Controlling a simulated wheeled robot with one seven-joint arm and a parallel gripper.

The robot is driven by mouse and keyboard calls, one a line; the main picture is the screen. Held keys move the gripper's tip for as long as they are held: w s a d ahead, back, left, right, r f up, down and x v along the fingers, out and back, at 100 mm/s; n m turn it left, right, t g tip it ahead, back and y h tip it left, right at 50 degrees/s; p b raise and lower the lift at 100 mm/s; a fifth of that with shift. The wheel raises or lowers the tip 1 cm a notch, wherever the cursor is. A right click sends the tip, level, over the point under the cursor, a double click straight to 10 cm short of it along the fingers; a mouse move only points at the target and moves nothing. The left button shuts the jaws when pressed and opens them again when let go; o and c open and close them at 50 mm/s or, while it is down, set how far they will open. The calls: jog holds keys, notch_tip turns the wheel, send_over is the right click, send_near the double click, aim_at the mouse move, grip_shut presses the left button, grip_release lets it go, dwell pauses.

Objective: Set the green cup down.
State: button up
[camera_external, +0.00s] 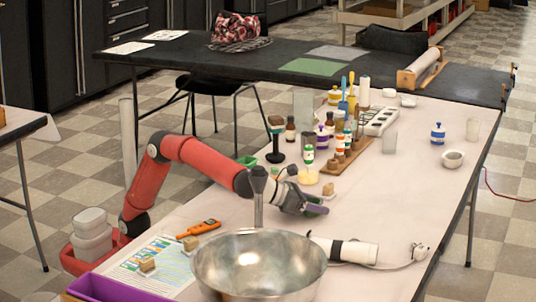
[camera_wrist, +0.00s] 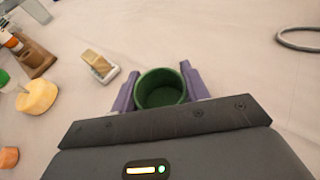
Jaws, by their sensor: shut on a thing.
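The green cup (camera_wrist: 160,92) is in the wrist view, its round open mouth facing the camera and looking empty. My gripper (camera_wrist: 158,85) is shut on it, with one purple finger against each side. In the external view my gripper (camera_external: 308,204) is low over the pale table, beyond the steel bowl. The cup is mostly hidden there by the fingers. I cannot tell whether its base touches the table.
A small tan block (camera_wrist: 98,65) lies just left of the cup, and a yellow round piece (camera_wrist: 37,96) farther left. The steel bowl (camera_external: 259,264) and a white cylindrical tool (camera_external: 345,249) are nearer the camera. A bottle rack (camera_external: 345,160) stands behind. Table right of the gripper is clear.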

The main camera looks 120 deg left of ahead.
jog(key=shift+f, duration=0.2)
jog(key=o, duration=1)
jog(key=shift+o, duration=0.2)
jog(key=shift+r, duration=0.25)
jog(key=v, duration=1.2)
jog(key=shift+p, duration=0.3)
jog(key=shift+s+a+r, duration=0.1)
